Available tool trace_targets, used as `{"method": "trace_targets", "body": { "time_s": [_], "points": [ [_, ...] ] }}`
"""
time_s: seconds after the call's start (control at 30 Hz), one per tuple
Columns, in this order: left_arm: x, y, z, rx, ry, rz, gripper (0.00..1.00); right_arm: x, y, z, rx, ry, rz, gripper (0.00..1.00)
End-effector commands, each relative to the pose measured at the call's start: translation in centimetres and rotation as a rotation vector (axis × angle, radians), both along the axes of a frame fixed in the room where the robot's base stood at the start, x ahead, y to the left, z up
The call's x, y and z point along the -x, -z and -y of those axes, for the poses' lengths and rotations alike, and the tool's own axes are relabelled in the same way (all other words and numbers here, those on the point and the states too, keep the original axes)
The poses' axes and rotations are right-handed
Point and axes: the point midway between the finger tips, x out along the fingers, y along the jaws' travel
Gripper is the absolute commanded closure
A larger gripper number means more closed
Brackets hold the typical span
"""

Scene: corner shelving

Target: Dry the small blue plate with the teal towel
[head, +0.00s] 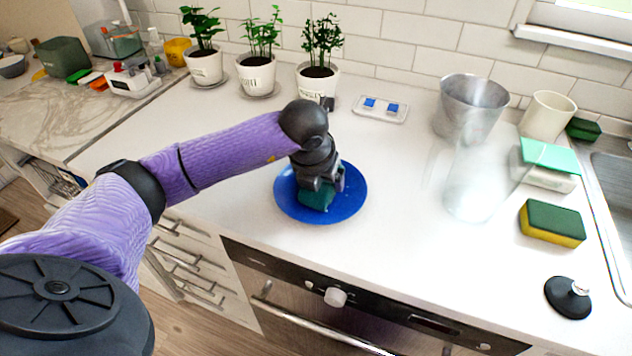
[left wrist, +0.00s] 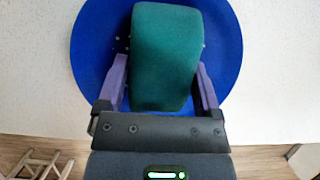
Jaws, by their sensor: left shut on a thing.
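The small blue plate (head: 351,202) lies flat on the white counter, near its front edge. My left gripper (head: 320,188) is over the plate, shut on the folded teal towel (head: 318,197). The towel is at the plate's middle; it appears to rest on the surface, though contact is hard to tell. In the left wrist view the teal towel (left wrist: 165,55) sits between the two fingers, with the blue plate (left wrist: 100,50) behind it. A few small pale specks show on the plate beside the towel. My right gripper is not in view.
Three potted plants (head: 257,76) stand along the back. A switch plate (head: 380,109) lies behind the plate. To the right are a metal cup (head: 472,100), a clear glass (head: 478,180), a green-yellow sponge (head: 552,224) and a black round stopper (head: 568,298). Counter left of the plate is clear.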

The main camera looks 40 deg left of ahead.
Motion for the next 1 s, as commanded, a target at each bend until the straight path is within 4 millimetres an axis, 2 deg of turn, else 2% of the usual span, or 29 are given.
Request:
{"method": "trace_targets", "body": {
  "time_s": [0.17,0.6,1.0],
  "points": [
    [-1.0,0.2,0.3,0.0,0.0,0.0,0.63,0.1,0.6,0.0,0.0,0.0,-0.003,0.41],
    [1.6,-0.3,0.9,-0.002,0.001,0.0,0.63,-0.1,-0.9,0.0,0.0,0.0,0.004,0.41],
    [3.2,0.0,1.8,0.0,0.001,-0.003,0.63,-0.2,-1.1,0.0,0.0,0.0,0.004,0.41]
  ]
}}
